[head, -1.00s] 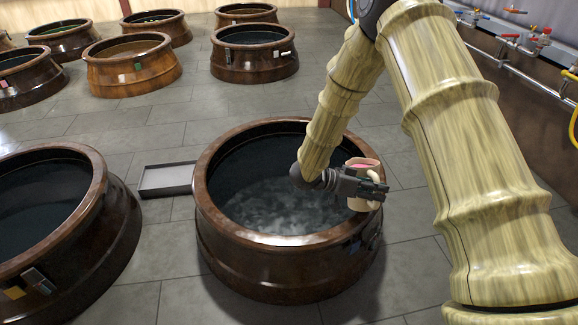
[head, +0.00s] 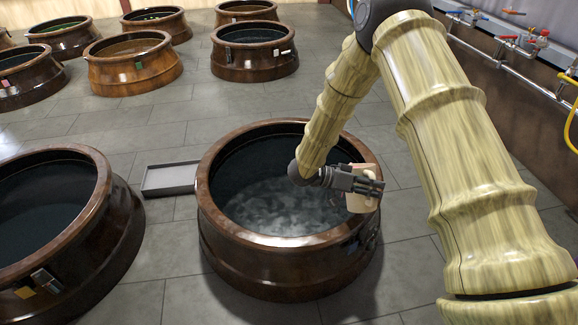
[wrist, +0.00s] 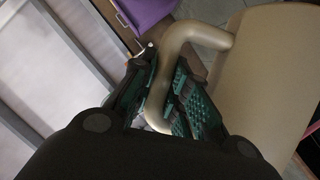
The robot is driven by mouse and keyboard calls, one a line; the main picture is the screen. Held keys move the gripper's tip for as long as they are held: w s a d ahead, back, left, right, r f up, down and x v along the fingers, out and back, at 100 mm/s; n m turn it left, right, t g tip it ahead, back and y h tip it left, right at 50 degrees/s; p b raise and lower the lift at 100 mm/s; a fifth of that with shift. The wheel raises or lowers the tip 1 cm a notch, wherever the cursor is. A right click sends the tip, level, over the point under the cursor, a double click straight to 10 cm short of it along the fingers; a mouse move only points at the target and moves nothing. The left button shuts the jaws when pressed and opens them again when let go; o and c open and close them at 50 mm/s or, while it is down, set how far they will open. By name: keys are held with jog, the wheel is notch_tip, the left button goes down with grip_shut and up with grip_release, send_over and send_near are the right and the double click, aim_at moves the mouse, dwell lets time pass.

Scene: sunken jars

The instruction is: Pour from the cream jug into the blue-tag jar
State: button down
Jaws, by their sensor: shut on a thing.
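The cream jug (head: 356,204) is over the right rim of the large brown jar in the middle (head: 285,270). My gripper (head: 362,183) is shut on the jug's handle. In the wrist view the handle (wrist: 194,36) passes between the green-padded fingers (wrist: 165,95), with the jug body (wrist: 265,80) to the right. The middle jar holds dark, cloudy liquid and carries a small dark bluish tag (head: 351,246) on its front right. No pouring stream can be made out.
Another brown jar (head: 105,245) with a yellow tag stands at the left. A grey tray (head: 170,179) lies on the floor beside the middle jar. Several jars stand farther back. Pipes with taps (head: 520,43) and a yellow hose run along the right wall.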

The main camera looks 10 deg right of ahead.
jog(key=shift+w+r+n+p, duration=0.15)
jog(key=shift+r+n+p, duration=0.15)
jog(key=shift+r+p, duration=0.25)
jog(key=shift+w+r+n+g+p, duration=0.2)
jog(key=shift+r+n+g+p, duration=0.1)
jog(key=shift+p, duration=0.3)
jog(key=shift+w+r+p, duration=0.2)
jog(key=shift+w+p, duration=0.05)
jog(key=shift+p, duration=0.2)
jog(key=shift+w+a+r+n+g+h+p, duration=0.1)
jog(key=shift+w+r+n+g+h+p, duration=0.25)
jog(key=shift+w+n+p, duration=0.3)
jog(key=shift+w+r+n+g+h+p, duration=0.1)
jog(key=shift+w+r+n+g+p, duration=0.05)
jog(key=shift+w+r+n+p, duration=0.4)
jog(key=shift+w+n, duration=0.3)
jog(key=shift+w, duration=0.05)
